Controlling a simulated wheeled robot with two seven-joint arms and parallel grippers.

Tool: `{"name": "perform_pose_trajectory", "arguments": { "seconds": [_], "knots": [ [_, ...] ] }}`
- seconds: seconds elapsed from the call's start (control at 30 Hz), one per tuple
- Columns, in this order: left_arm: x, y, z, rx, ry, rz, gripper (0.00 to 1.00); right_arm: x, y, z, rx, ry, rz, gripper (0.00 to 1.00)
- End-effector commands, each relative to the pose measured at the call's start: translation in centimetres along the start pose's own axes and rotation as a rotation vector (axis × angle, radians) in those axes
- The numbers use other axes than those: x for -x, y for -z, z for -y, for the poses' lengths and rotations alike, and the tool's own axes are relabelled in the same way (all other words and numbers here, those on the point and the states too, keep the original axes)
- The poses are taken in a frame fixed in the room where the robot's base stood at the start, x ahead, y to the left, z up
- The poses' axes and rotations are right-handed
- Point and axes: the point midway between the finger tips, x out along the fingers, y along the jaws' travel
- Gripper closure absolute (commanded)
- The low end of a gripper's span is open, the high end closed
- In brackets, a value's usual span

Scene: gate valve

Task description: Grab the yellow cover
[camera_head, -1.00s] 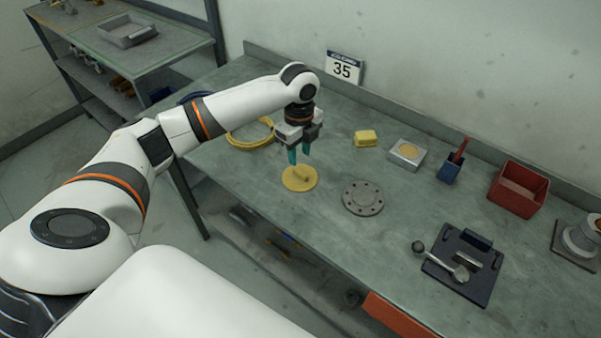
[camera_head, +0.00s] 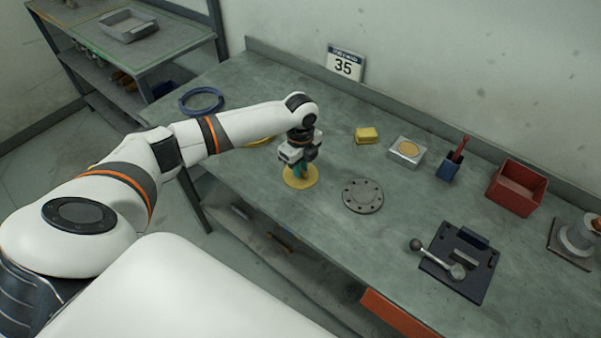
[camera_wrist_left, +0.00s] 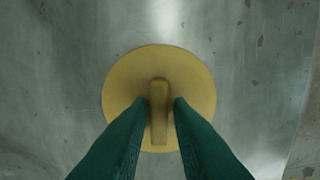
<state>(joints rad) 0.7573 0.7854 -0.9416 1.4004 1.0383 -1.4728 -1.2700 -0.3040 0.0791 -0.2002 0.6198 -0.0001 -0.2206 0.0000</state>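The yellow cover (camera_head: 301,181) is a flat round disc with a raised bar handle on top. It lies on the green-grey workbench, near its front edge. In the left wrist view the cover (camera_wrist_left: 190,85) is centred, with its handle (camera_wrist_left: 158,115) upright in the picture. My left gripper (camera_head: 300,172) is low over the cover and points down. In the left wrist view its two teal fingers (camera_wrist_left: 160,105) are open, one on each side of the handle, with small gaps. My right gripper does not show.
A grey bolted flange (camera_head: 362,196) lies just right of the cover. A yellow block (camera_head: 367,135), a box with a tan disc (camera_head: 406,151), a red bin (camera_head: 516,188) and a dark lever fixture (camera_head: 459,262) stand further right. A blue ring (camera_head: 201,101) lies at the back left.

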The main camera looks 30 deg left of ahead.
Motion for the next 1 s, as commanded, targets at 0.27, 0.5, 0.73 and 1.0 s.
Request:
{"name": "perform_pose_trajectory", "arguments": {
  "seconds": [0.27,0.5,0.73,1.0],
  "knots": [
    [0.1,0.0,0.0,0.0,0.0,0.0,1.0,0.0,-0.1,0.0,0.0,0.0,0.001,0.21],
    [0.8,0.0,-0.1,0.0,-0.003,0.0,1.0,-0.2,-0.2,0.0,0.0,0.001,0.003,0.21],
    [5.1,0.0,-0.1,-0.001,-0.005,0.0,1.0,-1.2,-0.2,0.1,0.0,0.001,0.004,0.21],
    [9.4,-0.8,-0.3,-0.013,-0.002,0.004,1.0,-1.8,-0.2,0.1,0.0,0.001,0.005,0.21]
  ]
}}
